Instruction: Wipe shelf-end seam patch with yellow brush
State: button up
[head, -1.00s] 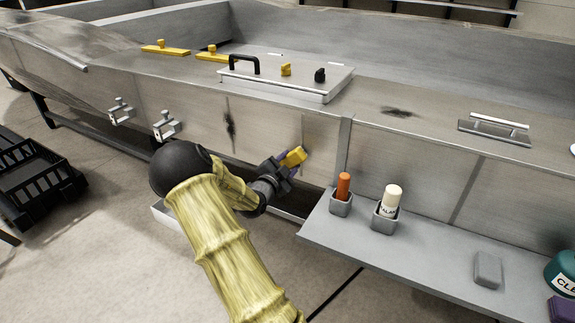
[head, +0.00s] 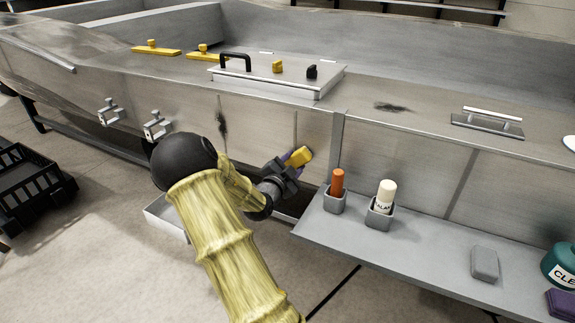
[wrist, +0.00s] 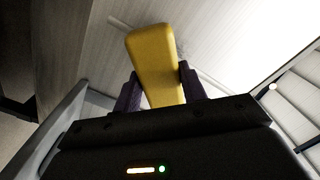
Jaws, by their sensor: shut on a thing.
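My gripper (head: 288,164) is shut on the yellow brush (head: 299,157) and holds it up against or very close to the hull's side panel, just left of the shelf end. In the wrist view the yellow brush (wrist: 152,60) stands between the purple fingers of my gripper (wrist: 160,88). A faint grey smudge, apparently the seam patch (wrist: 183,47), shows beside the brush's far end near a seam line. In the head view the brush and gripper cover that spot. I cannot tell whether the brush touches the panel.
The grey shelf (head: 400,248) at right carries an orange stick (head: 337,182) and a white marker (head: 385,197) in holders, and a grey block (head: 484,263). Other dark smudges mark the side panel (head: 222,125) and the top deck (head: 391,107). Clamps (head: 155,124) jut out at left.

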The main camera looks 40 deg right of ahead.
jog(key=shift+d+b, duration=0.2)
jog(key=shift+b, duration=0.1)
dwell(0.4)
jog(key=shift+w+a, duration=0.3)
jog(key=shift+w, duration=0.3)
jog(key=shift+w+a, duration=0.3)
jog(key=shift+w, duration=0.3)
jog(key=shift+w+a, duration=0.3)
jog(key=shift+w, duration=0.3)
jog(key=shift+a, duration=0.1)
jog(key=shift+v, duration=2.9)
jog(key=v, duration=0.3)
